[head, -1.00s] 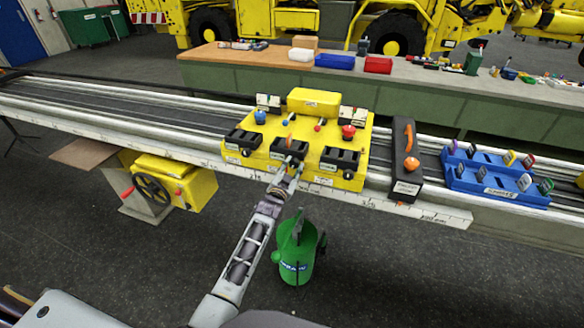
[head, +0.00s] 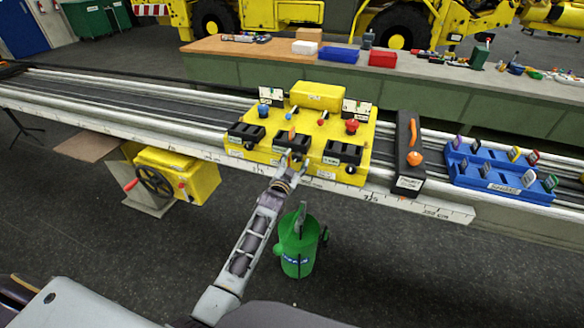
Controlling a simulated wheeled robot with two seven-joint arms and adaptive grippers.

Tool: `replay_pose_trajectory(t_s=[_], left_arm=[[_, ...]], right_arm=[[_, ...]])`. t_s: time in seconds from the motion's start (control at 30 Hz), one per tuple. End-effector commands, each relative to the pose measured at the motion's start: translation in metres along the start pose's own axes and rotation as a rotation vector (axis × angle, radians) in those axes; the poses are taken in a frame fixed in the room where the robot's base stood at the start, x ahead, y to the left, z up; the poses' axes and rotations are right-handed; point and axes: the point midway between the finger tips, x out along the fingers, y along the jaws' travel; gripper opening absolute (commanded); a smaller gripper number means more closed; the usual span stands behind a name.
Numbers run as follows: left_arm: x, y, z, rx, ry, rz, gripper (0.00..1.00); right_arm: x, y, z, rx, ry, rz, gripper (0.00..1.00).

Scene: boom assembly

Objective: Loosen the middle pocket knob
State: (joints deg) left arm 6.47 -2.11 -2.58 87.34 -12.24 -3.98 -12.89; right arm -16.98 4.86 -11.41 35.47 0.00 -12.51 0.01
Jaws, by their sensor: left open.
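The yellow fixture (head: 318,97) sits on the long rail, with three black pockets along its front. The middle pocket (head: 291,142) lies between the left pocket (head: 246,131) and the right pocket (head: 342,152). A small orange piece (head: 292,132) stands upright at the middle pocket. My left gripper (head: 291,161) is open at the front face of the fixture, just below the middle pocket. Its fingers cover that spot, so I cannot make out the middle pocket knob or tell whether they touch it. My right gripper is not in view.
A black block with an orange handle (head: 414,157) and a blue rack (head: 500,177) stand on the rail to the right. A green can (head: 298,252) stands on the floor below. A yellow box with a handwheel (head: 200,180) hangs under the rail at left.

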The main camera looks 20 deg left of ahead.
Motion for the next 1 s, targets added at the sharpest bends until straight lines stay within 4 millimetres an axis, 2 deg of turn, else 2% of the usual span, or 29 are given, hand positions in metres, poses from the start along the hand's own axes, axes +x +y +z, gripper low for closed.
replay_pose_trajectory(t_s=[0.37, 1.0], left_arm=[[-0.016, 0.000, 0.001, 0.000, 0.000, 0.000, 0.57], [-0.070, 0.001, 0.001, 0.000, -0.002, 0.001, 0.57]], right_arm=[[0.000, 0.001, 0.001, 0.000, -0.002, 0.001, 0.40], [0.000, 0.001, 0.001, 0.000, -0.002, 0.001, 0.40]])
